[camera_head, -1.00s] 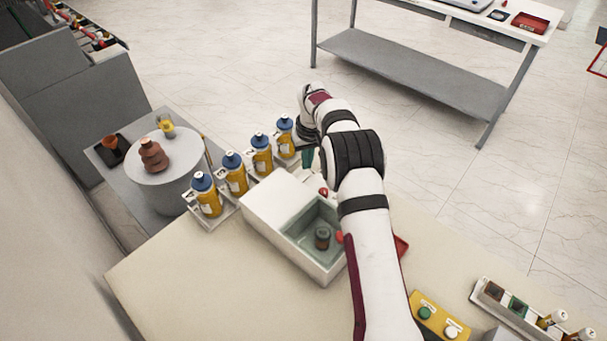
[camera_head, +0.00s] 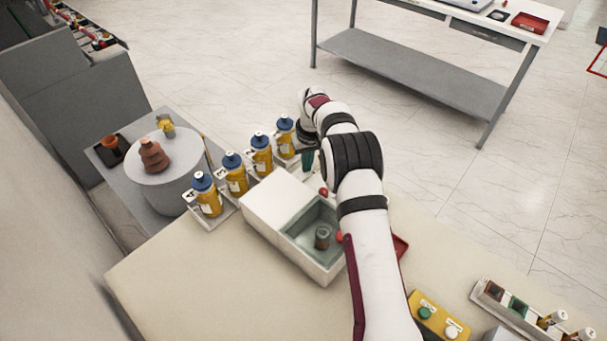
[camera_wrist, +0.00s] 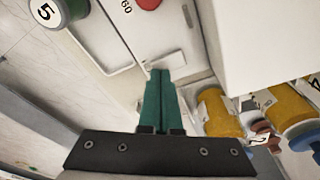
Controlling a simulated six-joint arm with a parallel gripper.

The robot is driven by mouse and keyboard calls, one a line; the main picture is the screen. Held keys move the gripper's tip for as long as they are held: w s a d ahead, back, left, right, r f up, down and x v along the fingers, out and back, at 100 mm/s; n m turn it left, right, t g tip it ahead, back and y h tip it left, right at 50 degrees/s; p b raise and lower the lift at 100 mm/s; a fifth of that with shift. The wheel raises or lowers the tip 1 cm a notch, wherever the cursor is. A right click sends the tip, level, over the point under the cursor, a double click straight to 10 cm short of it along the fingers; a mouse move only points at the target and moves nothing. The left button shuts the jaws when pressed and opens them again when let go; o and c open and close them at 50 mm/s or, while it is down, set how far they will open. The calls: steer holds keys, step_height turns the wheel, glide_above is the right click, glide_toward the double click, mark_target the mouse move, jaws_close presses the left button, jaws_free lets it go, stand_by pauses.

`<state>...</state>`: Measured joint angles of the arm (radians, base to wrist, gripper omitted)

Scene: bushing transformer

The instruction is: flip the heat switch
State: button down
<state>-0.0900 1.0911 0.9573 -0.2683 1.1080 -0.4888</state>
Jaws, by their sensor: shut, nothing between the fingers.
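A white box unit (camera_head: 282,208) with a grey basin (camera_head: 308,226) stands on the bench beside my arm. One red knob (camera_head: 323,191) is at its side near my gripper. In the wrist view a red round knob (camera_wrist: 148,3) sits on a white panel (camera_wrist: 112,38) near a "60" mark. A small pale lever-like piece (camera_wrist: 148,66) is close to my fingertips; I cannot tell whether it is the heat switch or whether they touch. My gripper (camera_wrist: 160,72) is shut and empty, its green fingers together. It also shows in the head view (camera_head: 308,160), partly hidden by my arm.
Several yellow bottles with blue caps (camera_head: 235,175) stand left of my gripper. A dark cylinder (camera_head: 322,238) sits in the basin. A yellow two-button box (camera_head: 438,316) is at the front right. A green-sided cylinder marked 5 (camera_wrist: 50,12) is at upper left in the wrist view.

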steer(key=shift+f, duration=0.35)
steer(key=shift+r, duration=3.5)
steer(key=s+d+r+m+g, duration=0.1)
steer(key=s+r+m, duration=0.1)
steer(key=s+r, duration=0.6)
steer(key=s+d+r+m, duration=0.15)
steer(key=s+r, duration=0.35)
steer(key=s, duration=0.5)
steer(key=s+f+m+g+y, duration=0.1)
steer(key=s+m, duration=0.4)
steer(key=s, duration=2.1)
steer(key=shift+s+f, duration=0.25)
steer(key=shift+f, duration=0.35)
